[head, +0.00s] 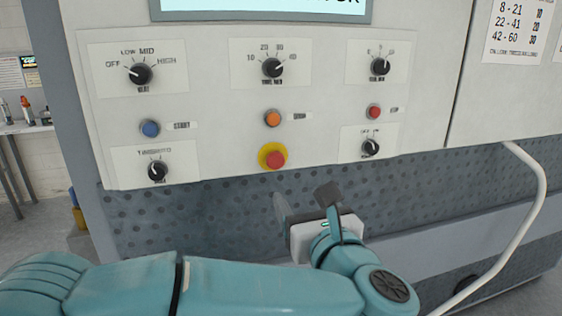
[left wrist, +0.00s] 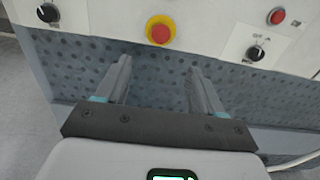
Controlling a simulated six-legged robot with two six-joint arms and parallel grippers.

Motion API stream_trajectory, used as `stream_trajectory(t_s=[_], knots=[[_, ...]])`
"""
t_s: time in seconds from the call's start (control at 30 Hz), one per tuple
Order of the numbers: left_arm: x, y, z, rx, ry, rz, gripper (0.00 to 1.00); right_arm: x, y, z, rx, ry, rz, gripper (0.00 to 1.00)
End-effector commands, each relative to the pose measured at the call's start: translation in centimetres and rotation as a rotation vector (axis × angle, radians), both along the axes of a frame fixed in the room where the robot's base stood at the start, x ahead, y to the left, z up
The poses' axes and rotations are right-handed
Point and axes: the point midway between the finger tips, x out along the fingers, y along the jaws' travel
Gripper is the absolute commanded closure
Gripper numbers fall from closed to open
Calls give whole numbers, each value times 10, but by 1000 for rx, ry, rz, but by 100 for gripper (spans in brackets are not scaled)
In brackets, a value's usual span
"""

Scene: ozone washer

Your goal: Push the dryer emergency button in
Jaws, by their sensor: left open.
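The emergency button (head: 276,159) is a red knob on a yellow round base, low in the middle of the white control panel (head: 215,107). In the left wrist view the emergency button (left wrist: 160,31) is at the top centre, beyond the fingertips. My left gripper (head: 305,198) is below and slightly right of the button in the head view, apart from it. Its two fingers (left wrist: 158,68) are spread with nothing between them. My right gripper is in neither view.
An orange button (head: 272,118) is just above the emergency button. A blue button (head: 150,128), a smaller red button (head: 374,112) and several black knobs share the panel. A dark perforated face (head: 160,215) lies below. A white hose (head: 530,215) hangs at the right.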

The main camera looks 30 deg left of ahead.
Motion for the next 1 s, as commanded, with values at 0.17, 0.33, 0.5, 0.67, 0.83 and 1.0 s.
stream_trajectory(t_s=[0.17, 0.33, 0.5, 0.67, 0.83, 1.0], knots=[[17, 22, 2, 1, 4, 5, 32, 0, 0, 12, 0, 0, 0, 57], [45, 53, 4, 1, 4, 6, 32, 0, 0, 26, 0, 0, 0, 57], [72, 83, 3, 2, 6, 4, 32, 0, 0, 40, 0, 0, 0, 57], [92, 104, 2, 2, 4, 2, 32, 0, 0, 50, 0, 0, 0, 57], [104, 117, 1, 3, 3, 0, 32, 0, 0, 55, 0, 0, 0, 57], [107, 120, 0, 1, 2, -1, 32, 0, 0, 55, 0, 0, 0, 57]])
